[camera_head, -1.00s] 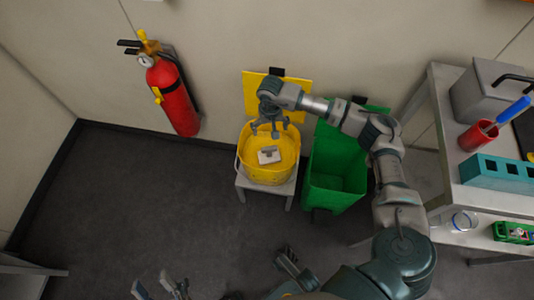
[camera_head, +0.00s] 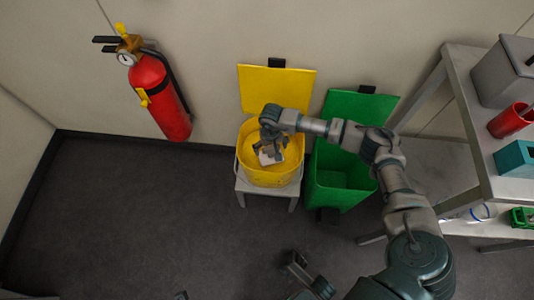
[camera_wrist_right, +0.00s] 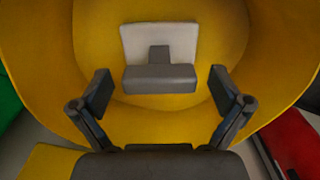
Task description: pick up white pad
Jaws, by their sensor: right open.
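The white pad (camera_wrist_right: 160,40) lies inside the yellow bin (camera_head: 248,172), with a grey T-shaped block on its face. In the wrist view the pad is ahead of my right gripper (camera_wrist_right: 160,98), whose two fingers are spread wide with the grey part showing between and just beyond them. In the head view my right gripper (camera_head: 271,150) reaches down into the bin over the pad (camera_head: 270,158) and partly hides it. I cannot tell whether the fingers touch it.
The yellow bin stands on a small stool, its lid (camera_head: 277,90) open against the wall. An open green bin (camera_head: 335,193) stands right beside it. A shelf with a red cup (camera_head: 511,121) is at right. A fire extinguisher (camera_head: 160,95) hangs at left. The floor at left is clear.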

